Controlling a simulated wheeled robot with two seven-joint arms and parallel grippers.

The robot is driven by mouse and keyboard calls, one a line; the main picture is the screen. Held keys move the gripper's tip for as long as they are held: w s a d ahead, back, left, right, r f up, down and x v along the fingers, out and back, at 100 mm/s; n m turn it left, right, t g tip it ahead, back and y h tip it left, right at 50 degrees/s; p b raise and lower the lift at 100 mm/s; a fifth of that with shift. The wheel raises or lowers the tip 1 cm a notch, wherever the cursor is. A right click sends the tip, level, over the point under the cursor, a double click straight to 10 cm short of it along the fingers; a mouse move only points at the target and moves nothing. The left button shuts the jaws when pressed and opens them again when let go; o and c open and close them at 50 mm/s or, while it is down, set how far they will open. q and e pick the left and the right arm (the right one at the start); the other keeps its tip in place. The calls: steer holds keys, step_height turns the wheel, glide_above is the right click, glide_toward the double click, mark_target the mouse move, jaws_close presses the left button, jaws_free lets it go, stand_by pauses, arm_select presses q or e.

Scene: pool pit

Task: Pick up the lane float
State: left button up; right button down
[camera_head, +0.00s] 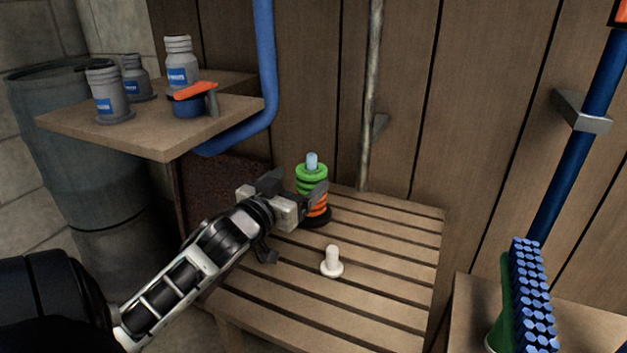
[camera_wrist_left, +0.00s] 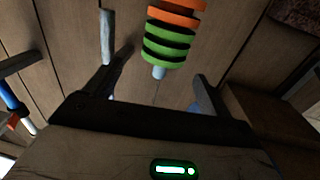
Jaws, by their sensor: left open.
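The lane float appears to be the stack of green and orange discs (camera_head: 311,178) on a pale blue post with a dark base, upright on the slatted wooden bench (camera_head: 395,270). My left gripper (camera_head: 296,186) is open at the near left side of the stack and partly hides it. In the left wrist view the discs (camera_wrist_left: 168,42) show upside down beyond and between the spread fingers (camera_wrist_left: 155,70). Nothing is held. I cannot tell whether a finger touches the discs. My right gripper is not in view.
A white peg with a round foot (camera_head: 332,263) stands on the bench in front of the stack. A wooden shelf (camera_head: 150,137) with grey bottles is at the upper left, by a blue pipe (camera_head: 264,70). A blue-bristled brush (camera_head: 530,295) stands at right. The bench's right side is clear.

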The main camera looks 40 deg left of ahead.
mark_target(308, 173)
arm_select(q)
steer(key=w, duration=0.2)
steer(key=shift+w+a, duration=0.25)
steer(key=shift+w, duration=0.1)
steer(key=shift+w+a, duration=0.15)
steer(key=shift+w, duration=0.35)
steer(key=w, duration=0.2)
steer(key=w+a+b, duration=0.1)
steer(key=w, duration=0.1)
steer(key=shift+w+a+f, duration=0.15)
steer(key=shift+f, duration=0.05)
steer(key=shift+w, duration=0.2)
steer(key=c, duration=1.2)
steer(key=shift+o, duration=0.3)
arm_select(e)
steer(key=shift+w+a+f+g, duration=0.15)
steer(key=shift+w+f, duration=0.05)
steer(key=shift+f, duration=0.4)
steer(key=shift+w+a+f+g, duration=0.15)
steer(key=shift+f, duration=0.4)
arm_select(q)
steer(key=shift+r, duration=0.15)
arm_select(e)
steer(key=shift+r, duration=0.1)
